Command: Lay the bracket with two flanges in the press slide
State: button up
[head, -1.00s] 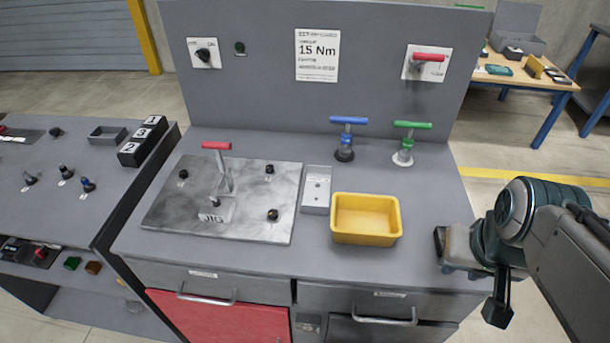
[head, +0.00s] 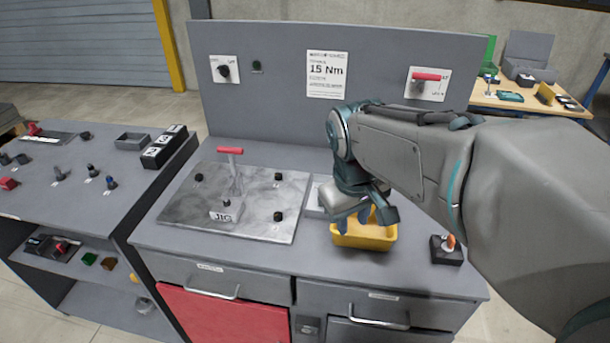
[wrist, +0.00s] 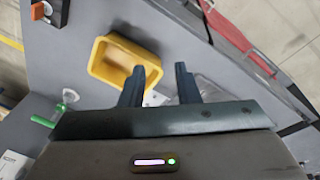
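My gripper (head: 366,222) is over the yellow bin (head: 362,241) in the head view, and my arm hides part of the bin. In the wrist view its two fingers (wrist: 161,83) stand apart with nothing held between them. The yellow bin (wrist: 96,62) lies just beyond the left finger there. A narrow grey tray (head: 314,206) beside the bin is mostly hidden behind my gripper. A small pale surface with dark spots (wrist: 155,98) shows between the fingers; I cannot tell whether it is the bracket. I cannot make out a two-flange bracket or a press slide.
A metal plate (head: 190,216) with a red-handled clamp (head: 231,152), a JIG block and black knobs lies left of the tray. A black box with an orange switch (head: 447,251) sits at the bench's right front. A back panel (head: 275,110) rises behind. A side bench (head: 75,165) stands left.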

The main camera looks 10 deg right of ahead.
jog(key=w+a+n+g+h, duration=0.1)
jog(key=w+a+n, duration=0.15)
jog(key=w, duration=0.35)
jog(key=w+a+n+g+h, duration=0.1)
jog(key=w+n, duration=0.2)
jog(key=w, duration=0.3)
jog(key=n+g+h+p, duration=0.1)
jog(key=n+p, duration=0.1)
jog(key=n, duration=0.3)
send_over(315, 206)
jog(key=s+a, duration=0.2)
jog(key=s, duration=0.1)
jog(key=f, duration=1.1)
jog(key=shift+s+a+f, duration=0.15)
jog(key=shift+a+f, duration=0.05)
jog(key=shift+p+x, duration=0.5)
jog(key=shift+x, duration=2.3)
jog(key=shift+s+a, duration=0.1)
jog(key=shift+s, duration=0.05)
grip_shut()
